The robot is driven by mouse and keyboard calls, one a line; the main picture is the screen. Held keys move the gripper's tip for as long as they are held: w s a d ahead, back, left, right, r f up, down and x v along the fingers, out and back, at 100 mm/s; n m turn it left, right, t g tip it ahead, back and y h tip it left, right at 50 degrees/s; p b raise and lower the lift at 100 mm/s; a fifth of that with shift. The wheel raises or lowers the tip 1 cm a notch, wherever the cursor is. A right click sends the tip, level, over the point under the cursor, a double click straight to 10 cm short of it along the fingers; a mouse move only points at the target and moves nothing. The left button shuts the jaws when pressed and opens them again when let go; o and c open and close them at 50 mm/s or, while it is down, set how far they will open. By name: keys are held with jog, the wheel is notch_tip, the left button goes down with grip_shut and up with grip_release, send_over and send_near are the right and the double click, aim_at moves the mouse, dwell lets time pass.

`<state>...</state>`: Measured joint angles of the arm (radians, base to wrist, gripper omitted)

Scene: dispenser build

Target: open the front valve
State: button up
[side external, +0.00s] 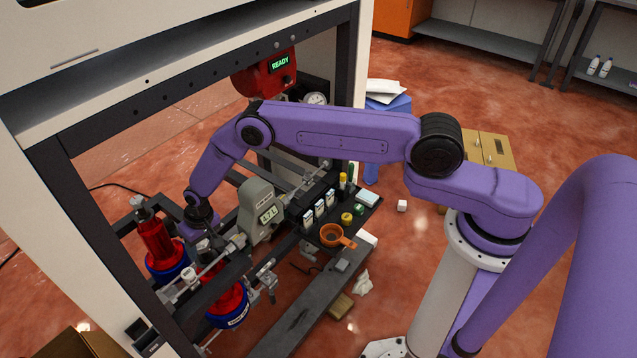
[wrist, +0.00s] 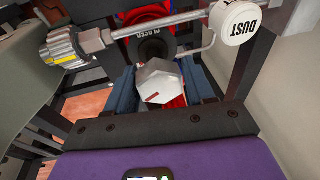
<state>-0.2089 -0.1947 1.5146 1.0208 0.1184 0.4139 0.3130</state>
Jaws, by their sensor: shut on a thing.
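In the wrist view, a pale grey hexagonal knob (wrist: 158,82) with a small red mark sits between the two blue-grey fingers of my gripper (wrist: 162,88). I take it to be the front valve's knob. The fingers are shut on its sides. In the side external view, my gripper (side external: 208,237) points down among the pipes near two red cylinders, and the knob cannot be made out there. The nearer red cylinder (side external: 229,301) has a blue band with a label. The other red cylinder (side external: 160,246) stands farther left.
A white cap marked DUST (wrist: 237,22) and a metal pipe (wrist: 160,24) lie close beyond the knob. A grey digital gauge (side external: 262,205) stands right of my gripper. A dark frame post (side external: 110,235) stands at left.

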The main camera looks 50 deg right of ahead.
jog(key=o, duration=1)
jog(key=shift+w+a+v, duration=0.15)
jog(key=shift+w+v, duration=0.05)
jog(key=shift+v, duration=0.95)
jog(key=shift+w+a+v, duration=0.15)
jog(key=shift+w+v, duration=0.05)
jog(key=shift+v, duration=0.95)
jog(key=shift+w+a+v, duration=0.1)
jog(key=shift+w+v, duration=0.1)
jog(key=shift+v, duration=0.9)
jog(key=shift+r, duration=0.2)
